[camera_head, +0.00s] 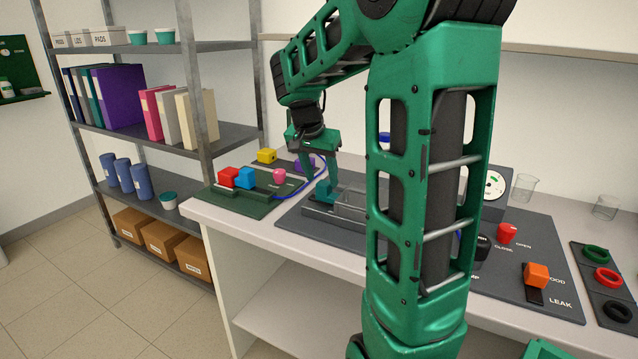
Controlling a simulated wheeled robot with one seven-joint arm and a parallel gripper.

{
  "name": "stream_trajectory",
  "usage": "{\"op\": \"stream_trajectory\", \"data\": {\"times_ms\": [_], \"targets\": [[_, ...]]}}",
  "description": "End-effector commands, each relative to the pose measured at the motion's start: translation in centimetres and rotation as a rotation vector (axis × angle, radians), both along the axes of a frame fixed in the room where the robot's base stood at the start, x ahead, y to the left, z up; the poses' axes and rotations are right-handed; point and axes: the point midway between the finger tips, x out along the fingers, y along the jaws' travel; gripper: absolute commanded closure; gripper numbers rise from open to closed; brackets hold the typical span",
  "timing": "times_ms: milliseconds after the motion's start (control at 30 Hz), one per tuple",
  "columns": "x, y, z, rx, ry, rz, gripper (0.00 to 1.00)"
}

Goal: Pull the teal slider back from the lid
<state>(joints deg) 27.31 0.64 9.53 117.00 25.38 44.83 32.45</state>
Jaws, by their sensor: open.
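The teal slider (325,189) is a small block near the left end of a low grey fixture on the dark rig board. A clear, box-like part (351,198), apparently the lid, sits just right of it and is partly hidden behind my arm. My gripper (320,174) points down right above the slider, its jaws open. I cannot tell whether the fingertips touch the slider or stand around it.
A green board (245,207) with red and blue blocks (228,177) lies left of the rig. A blue tube curves close behind my gripper. An orange block (536,275), a red knob (507,233) and glass beakers (523,188) stand right. Shelving (235,134) stands left.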

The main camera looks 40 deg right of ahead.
Motion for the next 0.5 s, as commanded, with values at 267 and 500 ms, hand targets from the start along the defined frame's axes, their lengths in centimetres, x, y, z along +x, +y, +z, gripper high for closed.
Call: {"op": "stream_trajectory", "data": {"times_ms": [267,500], "targets": [[0.3,-0.9,-2.3,0.000,0.000,0.001,0.52],[0.4,-1.0,-2.5,-0.001,0.000,0.002,0.52]]}}
